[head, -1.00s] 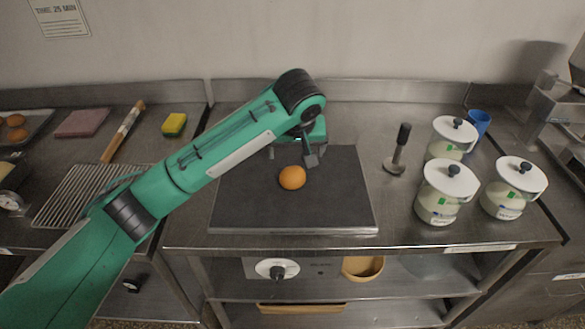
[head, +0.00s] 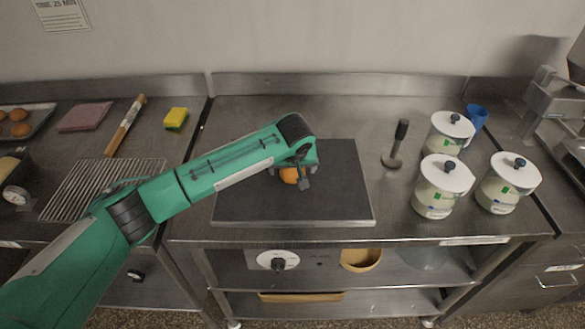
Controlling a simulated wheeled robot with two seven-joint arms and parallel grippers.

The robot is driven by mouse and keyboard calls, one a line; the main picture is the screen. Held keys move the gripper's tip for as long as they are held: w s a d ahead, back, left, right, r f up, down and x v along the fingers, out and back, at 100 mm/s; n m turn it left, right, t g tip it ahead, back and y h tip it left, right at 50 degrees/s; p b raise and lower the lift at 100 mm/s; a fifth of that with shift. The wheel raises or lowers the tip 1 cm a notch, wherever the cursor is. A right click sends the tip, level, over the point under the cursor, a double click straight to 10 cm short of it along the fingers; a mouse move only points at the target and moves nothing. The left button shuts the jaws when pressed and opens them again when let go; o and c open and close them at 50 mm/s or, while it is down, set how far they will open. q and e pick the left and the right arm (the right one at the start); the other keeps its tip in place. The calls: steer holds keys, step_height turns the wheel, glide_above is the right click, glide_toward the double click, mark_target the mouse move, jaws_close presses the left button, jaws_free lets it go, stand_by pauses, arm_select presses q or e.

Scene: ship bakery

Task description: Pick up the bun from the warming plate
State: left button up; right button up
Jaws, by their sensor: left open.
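The orange-brown bun (head: 289,175) sits on the dark warming plate (head: 345,205), a flat slab on the steel counter. My left gripper (head: 292,182) is down at the bun, with its fingers open around or just beside it. The wrist above covers the bun's upper part, and one dark finger shows at its right side. I cannot tell whether the fingers touch it. My right gripper is not in view.
Several white-lidded jars (head: 443,186) and a blue cup (head: 476,117) stand at the right. A wire rack (head: 75,190), rolling pin (head: 125,126) and sponge (head: 175,119) lie at the left.

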arm_select(q)
steer(key=shift+w+f, duration=0.1)
steer(key=shift+f, duration=0.1)
steer(key=c, duration=1.1)
steer(key=shift+o, duration=0.2)
steer(key=shift+r, duration=0.2)
